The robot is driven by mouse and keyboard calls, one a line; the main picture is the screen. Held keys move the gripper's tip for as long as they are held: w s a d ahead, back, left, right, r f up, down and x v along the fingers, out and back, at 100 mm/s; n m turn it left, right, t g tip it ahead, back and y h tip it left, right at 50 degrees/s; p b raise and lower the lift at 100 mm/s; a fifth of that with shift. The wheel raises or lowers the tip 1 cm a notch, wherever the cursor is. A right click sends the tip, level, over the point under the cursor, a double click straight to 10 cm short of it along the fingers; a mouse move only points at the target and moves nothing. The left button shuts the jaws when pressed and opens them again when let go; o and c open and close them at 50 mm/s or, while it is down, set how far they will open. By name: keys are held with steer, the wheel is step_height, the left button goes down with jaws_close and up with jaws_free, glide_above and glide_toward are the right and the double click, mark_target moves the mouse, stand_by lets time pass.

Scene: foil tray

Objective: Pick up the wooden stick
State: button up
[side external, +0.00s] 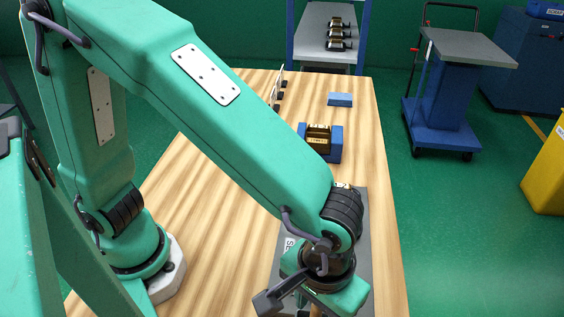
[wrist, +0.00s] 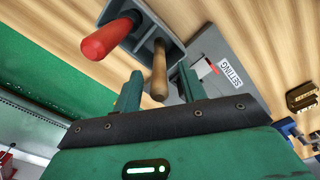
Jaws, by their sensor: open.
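The wooden stick (wrist: 159,76) is a brown rounded rod standing out of a grey holder (wrist: 176,48) in the wrist view. My gripper (wrist: 161,84) is open, with one green finger on each side of the stick. I cannot tell whether either finger touches it. In the side external view my gripper (side external: 310,300) is low at the bottom edge, over a grey mat (side external: 366,240). A small brown piece of the stick (side external: 315,311) shows below it; the rest is hidden or out of frame.
A red-handled tool (wrist: 108,38) stands in the same holder, just left of the stick. The mat carries a white label (wrist: 230,70). A blue cradle with a black and gold part (side external: 322,142) and a blue block (side external: 340,99) sit farther back on the wooden table (side external: 210,185).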

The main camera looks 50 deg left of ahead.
jaws_close()
steer(key=shift+r, duration=0.15)
step_height(320, 180, up, 10)
steer(key=shift+f, duration=0.15)
stand_by(0.7)
steer(key=shift+w, duration=0.1)
stand_by(0.4)
